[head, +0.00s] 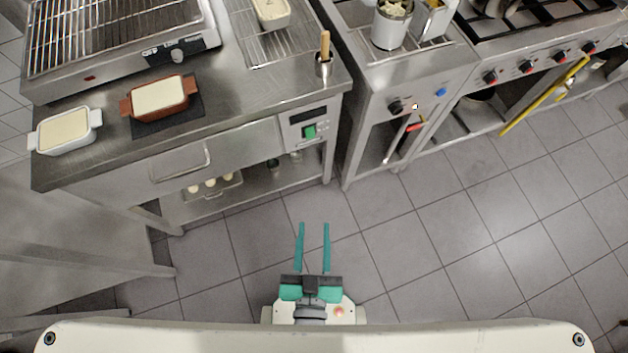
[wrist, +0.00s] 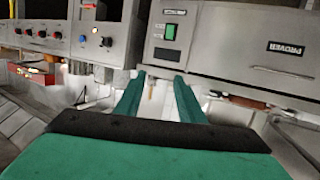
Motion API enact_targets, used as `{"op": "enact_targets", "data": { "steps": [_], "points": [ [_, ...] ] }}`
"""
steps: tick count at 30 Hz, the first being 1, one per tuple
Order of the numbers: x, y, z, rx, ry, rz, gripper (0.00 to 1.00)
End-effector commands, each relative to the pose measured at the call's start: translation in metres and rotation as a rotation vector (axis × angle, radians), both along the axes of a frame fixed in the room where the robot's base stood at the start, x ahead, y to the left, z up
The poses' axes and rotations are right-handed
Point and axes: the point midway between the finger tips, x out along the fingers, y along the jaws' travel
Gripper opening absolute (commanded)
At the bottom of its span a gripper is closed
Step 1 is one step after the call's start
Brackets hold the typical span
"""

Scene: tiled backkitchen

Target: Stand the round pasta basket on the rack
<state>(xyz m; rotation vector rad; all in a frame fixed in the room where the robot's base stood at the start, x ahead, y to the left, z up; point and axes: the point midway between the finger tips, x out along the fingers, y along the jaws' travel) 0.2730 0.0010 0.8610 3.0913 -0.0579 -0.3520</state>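The round pasta basket (head: 391,29) is a metal cylinder with pale contents, at the top of the head view in the steel cooker right of the counter. A square basket (head: 431,20) sits beside it. The wire rack (head: 262,50) lies on the counter to the left, with a pale rectangular dish (head: 271,12) on its far part. My gripper (head: 313,226) has two green fingers, parallel and apart with nothing between them. It is over the floor in front of the counter, well away from basket and rack. Its fingers also show in the wrist view (wrist: 158,83), where neither basket nor rack can be made out.
A holder with a wooden-handled tool (head: 324,66) stands at the counter's right front corner, near the rack. A brown dish (head: 159,98), a white dish (head: 66,132) and a grill (head: 113,38) are further left. A stove (head: 535,45) stands right. The tiled floor (head: 450,235) is clear.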

Motion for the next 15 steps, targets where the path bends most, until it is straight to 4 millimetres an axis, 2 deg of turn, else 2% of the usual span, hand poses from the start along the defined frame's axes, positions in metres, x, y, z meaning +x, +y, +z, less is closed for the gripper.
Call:
{"op": "enact_targets", "data": {
  "steps": [1,6,15],
  "points": [
    [-0.014,0.001,0.000,0.007,0.009,0.011,0.35],
    [-0.037,-0.001,0.006,0.025,0.010,0.028,0.35],
    [-0.041,-0.001,0.008,0.032,0.007,0.031,0.35]
  ]
}}
